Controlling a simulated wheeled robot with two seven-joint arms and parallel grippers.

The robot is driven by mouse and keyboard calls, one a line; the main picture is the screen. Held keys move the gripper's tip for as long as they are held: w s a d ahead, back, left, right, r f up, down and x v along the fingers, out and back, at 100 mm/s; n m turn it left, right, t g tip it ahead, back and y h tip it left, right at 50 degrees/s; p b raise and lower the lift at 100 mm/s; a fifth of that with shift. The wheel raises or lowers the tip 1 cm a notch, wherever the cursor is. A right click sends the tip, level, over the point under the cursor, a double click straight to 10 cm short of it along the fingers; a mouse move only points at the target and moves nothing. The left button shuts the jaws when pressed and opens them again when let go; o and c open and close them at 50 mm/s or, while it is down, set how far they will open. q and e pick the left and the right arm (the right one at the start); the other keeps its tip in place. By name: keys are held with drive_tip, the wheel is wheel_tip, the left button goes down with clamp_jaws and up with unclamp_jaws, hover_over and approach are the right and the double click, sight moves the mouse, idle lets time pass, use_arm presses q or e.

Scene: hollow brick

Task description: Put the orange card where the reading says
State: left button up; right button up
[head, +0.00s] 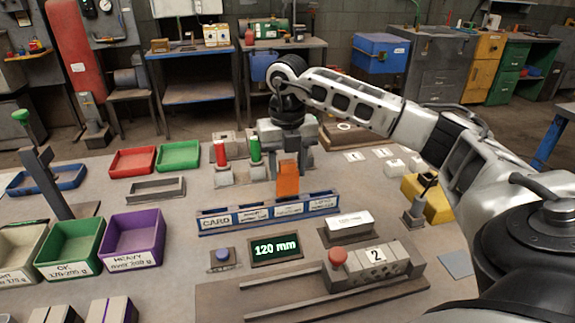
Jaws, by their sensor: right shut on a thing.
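My right gripper (287,162) comes in from the right and is shut on the orange card (288,181), which hangs upright below it. The card's lower end is at the back edge of the blue card rack (204,227), around its middle; I cannot tell whether it is inside a slot or just above. The rack has a CARD label at left and several white labels with small text that I cannot read surely. My left gripper is not in view.
Red (221,153) and green (255,150) posts stand behind the rack, close to my gripper. In front are a blue button (222,256), a red knob (338,257) and a block marked 2 (375,256). Green (72,250) and purple (134,240) bins stand left.

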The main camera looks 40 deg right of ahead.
sight(287, 195)
drive_tip(key=shift+f, duration=0.45)
drive_tip(key=shift+f+b, duration=0.35)
drive_tip(key=shift+b, duration=0.15)
drive_tip(key=shift+f+b, duration=1)
drive_tip(key=shift+f, duration=0.7)
idle(0.3)
drive_tip(key=o, duration=1)
drive_tip(key=shift+o, duration=0.2)
